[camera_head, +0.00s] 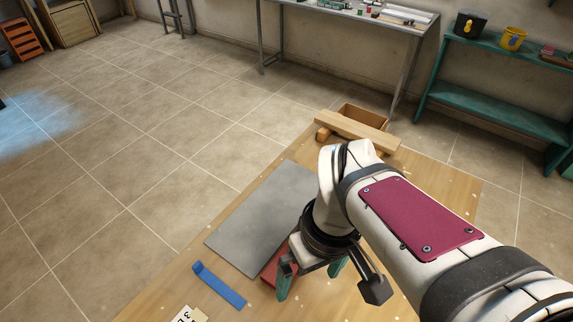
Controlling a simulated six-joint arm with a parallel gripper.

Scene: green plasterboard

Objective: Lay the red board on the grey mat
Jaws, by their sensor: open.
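The grey mat (258,222) lies flat on the wooden table, left of my arm; my arm covers part of its right side. The red board (273,268) shows only in part, beside the near right edge of the mat; my gripper hides the rest. I cannot tell whether it touches the mat. My gripper (310,280) points down over the red board, its teal fingers spread apart. It is open, and I see nothing held in it. The height of the fingertips above the board is unclear.
A blue strip (218,286) lies on the table near the mat's front corner. A card with printed characters (184,315) is at the bottom edge. A wooden plank (357,131) and an open box (366,113) stand at the table's far end.

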